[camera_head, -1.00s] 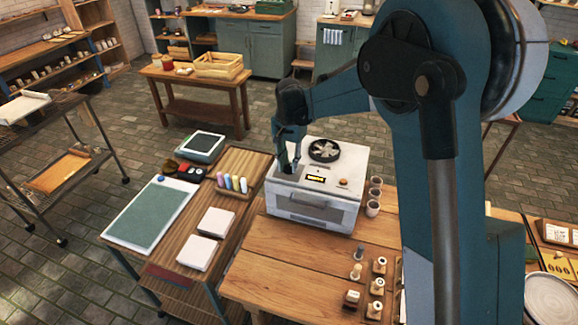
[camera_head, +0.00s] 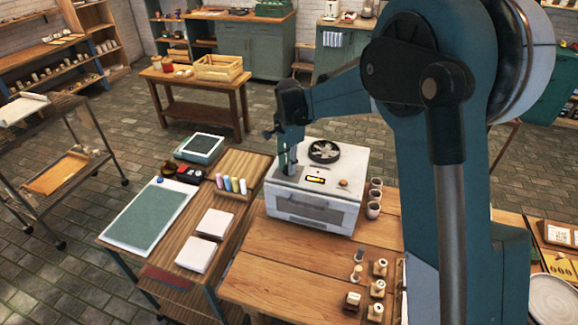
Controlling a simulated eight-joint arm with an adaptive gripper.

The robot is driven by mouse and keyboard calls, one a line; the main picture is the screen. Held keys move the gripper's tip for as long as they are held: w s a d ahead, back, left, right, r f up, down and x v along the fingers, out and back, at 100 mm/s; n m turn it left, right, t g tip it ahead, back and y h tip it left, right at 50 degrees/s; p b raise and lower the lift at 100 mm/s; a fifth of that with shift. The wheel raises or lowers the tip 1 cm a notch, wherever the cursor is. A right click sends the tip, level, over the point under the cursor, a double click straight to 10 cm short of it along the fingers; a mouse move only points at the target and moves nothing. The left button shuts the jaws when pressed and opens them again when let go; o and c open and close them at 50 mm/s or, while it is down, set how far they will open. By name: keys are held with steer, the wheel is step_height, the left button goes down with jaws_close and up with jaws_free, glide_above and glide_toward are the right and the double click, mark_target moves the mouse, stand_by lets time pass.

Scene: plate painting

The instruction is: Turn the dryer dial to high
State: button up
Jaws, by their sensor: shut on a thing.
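The dryer (camera_head: 318,209) is a white box with a dark round fan on its top, a small lit yellow display (camera_head: 315,180) and an orange-brown knob (camera_head: 343,183) at the right of its top. My gripper (camera_head: 288,168) points down at the left part of the dryer's top. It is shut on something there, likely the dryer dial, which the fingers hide. The dial's setting cannot be read at this size.
Several small cups (camera_head: 374,197) stand close to the dryer's right side. A holder with coloured sticks (camera_head: 231,185) is to its left, near white tiles (camera_head: 203,254). Several stamps (camera_head: 377,288) stand at the front right. The wooden table (camera_head: 290,262) is clear in front of the dryer.

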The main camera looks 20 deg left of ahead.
steer(key=o, duration=0.9)
steer(key=shift+r, duration=0.15)
step_height(320, 180, up, 12)
steer(key=shift+f, duration=0.1)
stand_by(0.3)
